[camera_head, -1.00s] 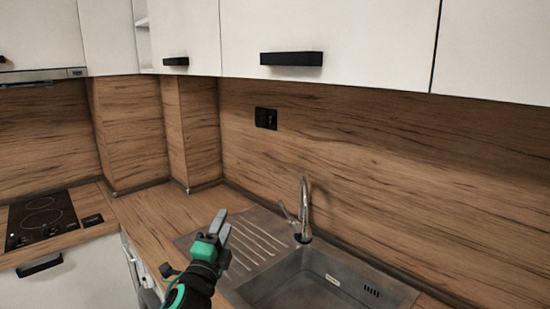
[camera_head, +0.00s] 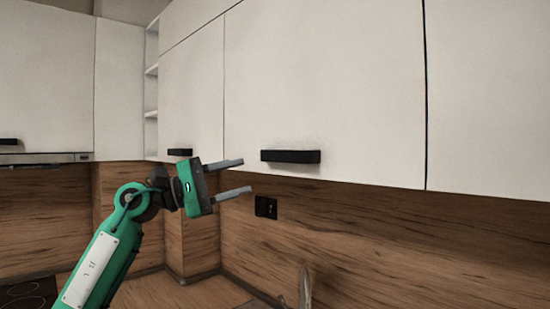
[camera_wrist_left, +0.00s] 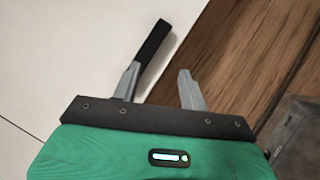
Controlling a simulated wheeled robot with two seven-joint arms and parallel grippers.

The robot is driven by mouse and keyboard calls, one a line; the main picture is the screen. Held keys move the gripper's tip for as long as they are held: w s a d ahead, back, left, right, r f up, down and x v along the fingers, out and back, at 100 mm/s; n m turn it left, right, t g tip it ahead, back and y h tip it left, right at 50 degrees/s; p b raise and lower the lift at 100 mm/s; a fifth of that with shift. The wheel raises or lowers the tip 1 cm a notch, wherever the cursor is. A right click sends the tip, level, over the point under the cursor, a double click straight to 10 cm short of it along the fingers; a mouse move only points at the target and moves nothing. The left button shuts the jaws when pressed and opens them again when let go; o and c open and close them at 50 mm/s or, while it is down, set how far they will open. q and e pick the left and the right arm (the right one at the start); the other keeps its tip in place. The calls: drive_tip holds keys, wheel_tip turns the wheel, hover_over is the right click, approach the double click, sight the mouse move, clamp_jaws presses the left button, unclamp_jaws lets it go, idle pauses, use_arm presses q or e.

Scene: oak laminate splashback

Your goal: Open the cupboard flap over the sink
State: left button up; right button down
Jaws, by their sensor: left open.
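The white cupboard flap (camera_head: 325,90) over the sink is shut, with a black bar handle (camera_head: 290,156) near its lower edge. My left gripper (camera_head: 246,176) is open and empty, just left of the handle, its fingers pointing right towards it. In the left wrist view the handle (camera_wrist_left: 152,50) extends beyond the left fingertip, and the gripper (camera_wrist_left: 160,82) has its fingers spread. Whether a finger touches the handle I cannot tell. My right gripper is in no view.
A neighbouring cupboard door with a smaller black handle (camera_head: 180,152) is to the left, beside open shelves (camera_head: 151,95). A black socket (camera_head: 266,207) is on the wooden splashback (camera_head: 360,235). The tap (camera_head: 305,288) shows at the bottom edge.

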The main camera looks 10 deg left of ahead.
sight(280, 157)
use_arm(q)
drive_tip(key=a+r+m+y, duration=0.3)
drive_tip(key=a+r, duration=0.1)
drive_tip(key=shift+t, duration=0.3)
drive_tip(key=p+x, duration=0.5)
drive_tip(key=x, duration=0.7)
drive_tip(key=shift+p, duration=0.3)
drive_tip(key=shift+w+d+f, duration=0.1)
drive_tip(key=shift+w+d, duration=0.2)
drive_tip(key=shift+d, duration=0.15)
clamp_jaws()
